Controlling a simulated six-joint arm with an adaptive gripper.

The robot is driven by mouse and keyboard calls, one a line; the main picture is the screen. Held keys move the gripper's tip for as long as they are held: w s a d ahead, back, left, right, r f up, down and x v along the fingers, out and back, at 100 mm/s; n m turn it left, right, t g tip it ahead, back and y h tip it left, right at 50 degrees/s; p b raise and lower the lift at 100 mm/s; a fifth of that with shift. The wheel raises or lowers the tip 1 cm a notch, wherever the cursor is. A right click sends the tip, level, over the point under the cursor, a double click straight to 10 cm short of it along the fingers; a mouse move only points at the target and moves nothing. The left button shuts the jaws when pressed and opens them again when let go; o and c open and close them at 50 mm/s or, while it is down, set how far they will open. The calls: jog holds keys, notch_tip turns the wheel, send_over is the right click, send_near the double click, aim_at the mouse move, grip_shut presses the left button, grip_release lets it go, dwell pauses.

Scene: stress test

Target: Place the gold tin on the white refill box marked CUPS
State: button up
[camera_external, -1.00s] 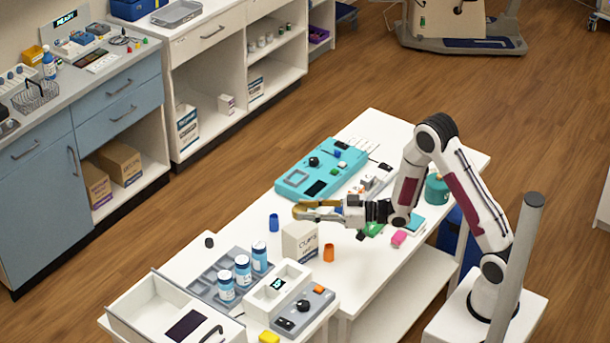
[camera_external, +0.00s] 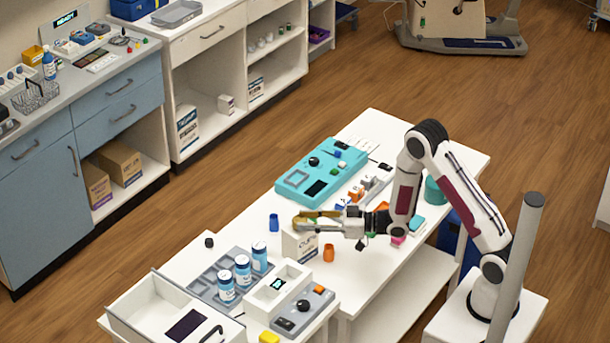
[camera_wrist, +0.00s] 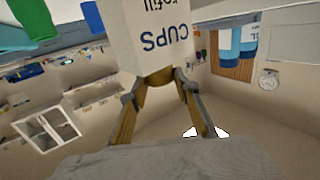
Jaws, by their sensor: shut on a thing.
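The white refill box marked CUPS (camera_external: 300,246) stands upright on the white table. My gripper (camera_external: 303,225) reaches in from the right, roughly level, with its fingers at the top of the box. It is shut on the gold tin (camera_external: 318,214), which shows as a gold band along the fingers. In the wrist view the box (camera_wrist: 158,35) appears upside down just beyond my fingertips (camera_wrist: 160,82), with gold showing between them. The fingers hide part of the tin and of the box top. I cannot tell whether the tin touches the box.
A blue cup (camera_external: 274,222) and an orange cup (camera_external: 328,252) stand on either side of the box. A grey rack with several blue bottles (camera_external: 243,269) is to the front left. Small items lie under my wrist.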

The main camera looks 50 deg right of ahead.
jog(key=o, duration=1)
jog(key=shift+r, duration=0.15)
jog(key=v, duration=1.2)
jog(key=shift+w, duration=0.15)
